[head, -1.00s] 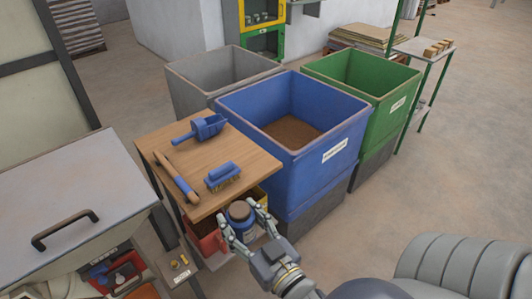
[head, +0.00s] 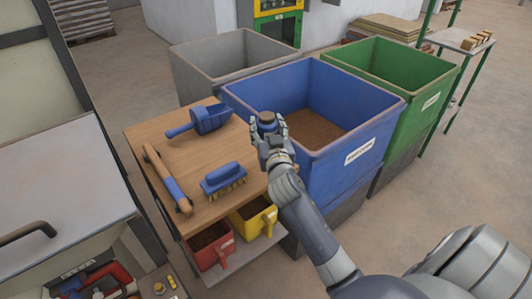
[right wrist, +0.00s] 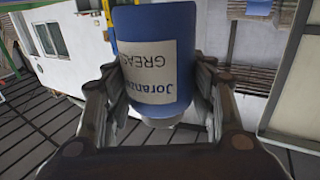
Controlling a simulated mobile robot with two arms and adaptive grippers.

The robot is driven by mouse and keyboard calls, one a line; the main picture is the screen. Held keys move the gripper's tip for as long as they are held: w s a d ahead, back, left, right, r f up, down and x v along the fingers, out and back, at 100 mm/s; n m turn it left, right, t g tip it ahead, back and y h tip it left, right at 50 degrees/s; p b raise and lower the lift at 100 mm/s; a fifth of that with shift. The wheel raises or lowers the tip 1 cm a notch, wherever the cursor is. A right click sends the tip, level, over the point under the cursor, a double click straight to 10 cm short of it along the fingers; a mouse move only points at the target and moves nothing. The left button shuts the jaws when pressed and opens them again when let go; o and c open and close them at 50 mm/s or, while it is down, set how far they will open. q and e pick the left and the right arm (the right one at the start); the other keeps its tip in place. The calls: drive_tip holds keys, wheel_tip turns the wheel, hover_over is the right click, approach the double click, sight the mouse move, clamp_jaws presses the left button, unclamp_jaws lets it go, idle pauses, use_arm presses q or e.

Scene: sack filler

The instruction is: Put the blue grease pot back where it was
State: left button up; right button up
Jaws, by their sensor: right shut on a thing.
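The label appears upside down there. My left gripper is not in view.
On the table lie a blue scoop (head: 207,119), a blue brush (head: 223,176) and a wooden-handled tool (head: 165,178). Red (head: 207,248) and yellow (head: 252,216) containers stand on the shelf below. Blue (head: 345,185), grey (head: 190,85) and green (head: 418,110) bins stand behind.

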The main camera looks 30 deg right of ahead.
wheel_tip(320, 180, down, 6)
drive_tip(key=shift+b, duration=0.7)
drive_tip(key=shift+f, duration=0.4)
drive_tip(key=o, duration=1.3)
drive_tip(key=shift+f, duration=0.1)
drive_tip(key=shift+c, duration=0.2)
drive_tip(key=shift+s+a, duration=0.1)
drive_tip(key=b+v, duration=0.1)
drive_tip(key=v, duration=1.1)
drive_tip(key=shift+b, duration=0.35)
